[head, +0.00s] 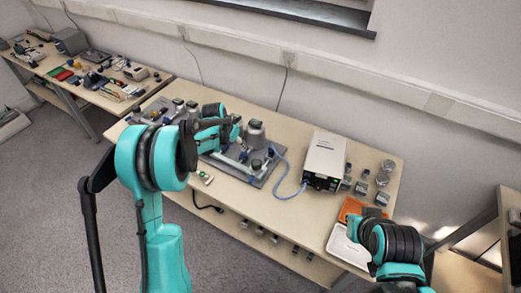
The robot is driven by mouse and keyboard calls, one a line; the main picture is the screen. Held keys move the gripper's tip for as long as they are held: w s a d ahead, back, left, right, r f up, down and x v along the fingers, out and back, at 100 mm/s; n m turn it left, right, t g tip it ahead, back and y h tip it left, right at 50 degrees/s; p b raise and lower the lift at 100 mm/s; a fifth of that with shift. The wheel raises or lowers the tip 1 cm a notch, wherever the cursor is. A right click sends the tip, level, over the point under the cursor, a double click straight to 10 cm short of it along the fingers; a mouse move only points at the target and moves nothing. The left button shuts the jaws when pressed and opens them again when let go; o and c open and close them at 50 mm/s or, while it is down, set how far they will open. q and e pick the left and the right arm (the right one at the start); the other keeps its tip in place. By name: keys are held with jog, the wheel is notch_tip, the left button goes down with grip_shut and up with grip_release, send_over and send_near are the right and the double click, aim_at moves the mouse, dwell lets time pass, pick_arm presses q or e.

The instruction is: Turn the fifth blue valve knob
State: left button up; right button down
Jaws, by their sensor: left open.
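The calibration apparatus on a grey base plate (258,182) stands on the middle of the long table. It carries grey cylinders and small fittings. The valve knobs are too small, or too hidden by my left arm, to tell apart, and I cannot tell which is the fifth. My left gripper (232,134) is over the back left part of the apparatus, open, with its fingers partly hidden by my own arm. I cannot tell whether it touches anything. My right arm shows at the bottom right, but its gripper is not visible.
A blue hose (284,178) runs from the apparatus to a white box (325,158). Small metal weights (383,174), an orange tray (352,209) and a white tray (345,246) are at the right. A second table (105,98) with tools stands at the far left.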

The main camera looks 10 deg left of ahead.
aim_at(243, 153)
pick_arm(q)
jog(key=x, duration=0.3)
jog(key=b+x, duration=0.1)
jog(key=x, duration=0.2)
jog(key=b+x, duration=0.1)
jog(key=x, duration=0.2)
jog(key=shift+w+d, duration=0.1)
jog(key=shift+d, duration=0.2)
jog(key=shift+c, duration=0.2)
grip_shut()
